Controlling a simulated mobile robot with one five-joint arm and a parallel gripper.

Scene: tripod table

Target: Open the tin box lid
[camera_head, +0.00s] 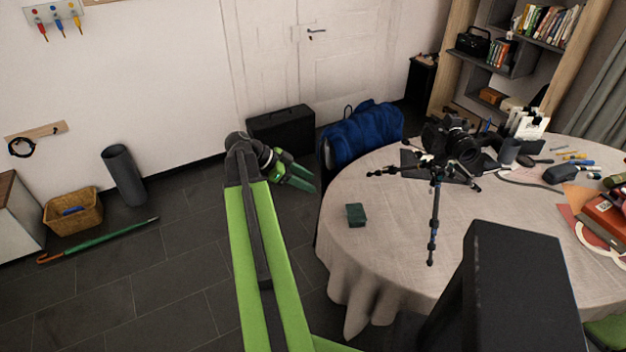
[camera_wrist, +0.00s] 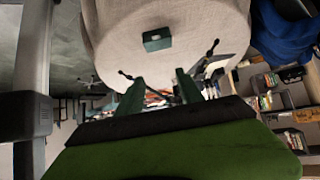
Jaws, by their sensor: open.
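The tin box is a small dark green box (camera_head: 356,215) near the left edge of the round table in the head view. It looks closed; its lid seam is too small to make out. It also shows in the wrist view (camera_wrist: 157,40), alone on the tablecloth. My gripper (camera_head: 307,180) is open and empty, to the left of the box and apart from it, beyond the table's edge in the picture. In the wrist view the two green fingers of my gripper (camera_wrist: 158,90) stand apart with nothing held between them.
The round table (camera_head: 360,262) has a pale cloth. Books, pens and papers crowd the table's right side. A blue bag (camera_head: 362,132) is behind the table. The cloth around the box is clear.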

